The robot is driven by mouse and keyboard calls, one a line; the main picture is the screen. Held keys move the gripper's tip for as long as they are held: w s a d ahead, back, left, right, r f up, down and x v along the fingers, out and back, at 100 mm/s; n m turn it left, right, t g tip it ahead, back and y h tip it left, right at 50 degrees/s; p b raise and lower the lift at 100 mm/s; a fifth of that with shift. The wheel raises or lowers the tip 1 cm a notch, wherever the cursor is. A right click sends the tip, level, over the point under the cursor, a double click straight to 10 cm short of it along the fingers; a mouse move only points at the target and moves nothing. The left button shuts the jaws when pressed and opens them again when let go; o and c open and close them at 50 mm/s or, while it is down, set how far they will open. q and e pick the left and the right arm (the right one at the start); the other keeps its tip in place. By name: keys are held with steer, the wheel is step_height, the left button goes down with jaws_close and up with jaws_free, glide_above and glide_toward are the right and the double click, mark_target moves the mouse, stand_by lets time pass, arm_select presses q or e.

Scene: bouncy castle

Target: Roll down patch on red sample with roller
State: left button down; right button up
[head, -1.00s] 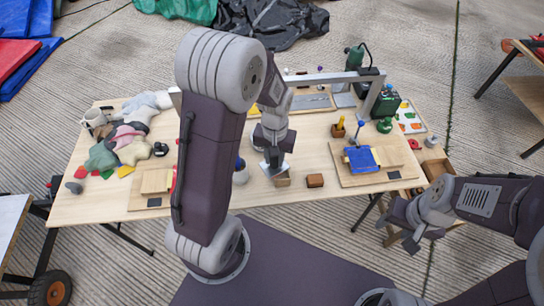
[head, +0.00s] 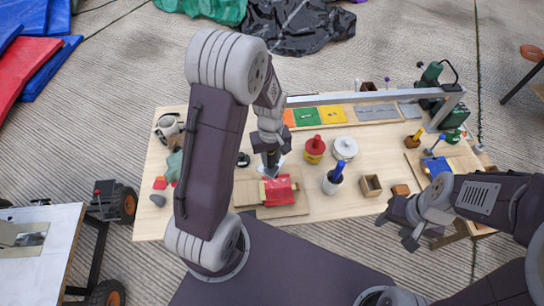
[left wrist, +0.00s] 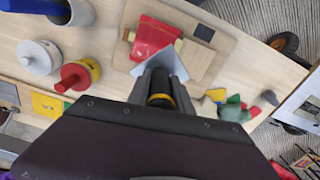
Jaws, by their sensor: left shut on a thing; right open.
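The red sample (head: 283,191) lies on a wooden board (head: 245,190). It also shows in the left wrist view (left wrist: 153,36). My left gripper (head: 270,163) is above the sample's far edge, shut on a dark-handled tool with a yellow band (left wrist: 160,100). A pale flat pointed piece (left wrist: 152,66) shows beyond the fingers, overlapping the sample's near edge in the wrist view. I cannot tell whether it touches the sample, and no roller head or separate patch can be made out. My right gripper (head: 398,230) is open and empty at the right, in front of the table.
A small wooden box (head: 371,185) is further right. A metal bar (head: 375,96) spans the back.

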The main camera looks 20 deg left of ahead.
arm_select(q)
steer(key=r+n+p, duration=0.1)
steer(key=n, duration=0.1)
steer(key=a+r+n+p, duration=0.1)
steer(key=n+p, duration=0.1)
steer(key=a+r+n+p, duration=0.1)
steer(key=shift+s+n, duration=0.3)
steer(key=shift+n, duration=0.1)
steer(key=shift+s+n+p, duration=0.15)
steer(key=shift+n+p, duration=0.25)
steer(key=shift+n, duration=0.1)
arm_select(e)
step_height(320, 180, up, 6)
arm_select(q)
steer(key=shift+a+f, duration=0.1)
steer(key=shift+a, duration=0.05)
steer(key=shift+a+f+n, duration=0.2)
steer(key=shift+f+n, duration=0.1)
steer(key=shift+f, duration=0.05)
steer(key=shift+f+b, duration=0.3)
steer(key=shift+b, duration=0.25)
step_height(320, 180, down, 3)
steer(key=b, duration=0.3)
steer(key=shift+d+f, duration=0.15)
steer(key=shift+f+b, duration=0.45)
arm_select(e)
step_height(320, 180, down, 4)
steer(key=shift+w+a+f, duration=0.1)
steer(key=shift+f, duration=0.1)
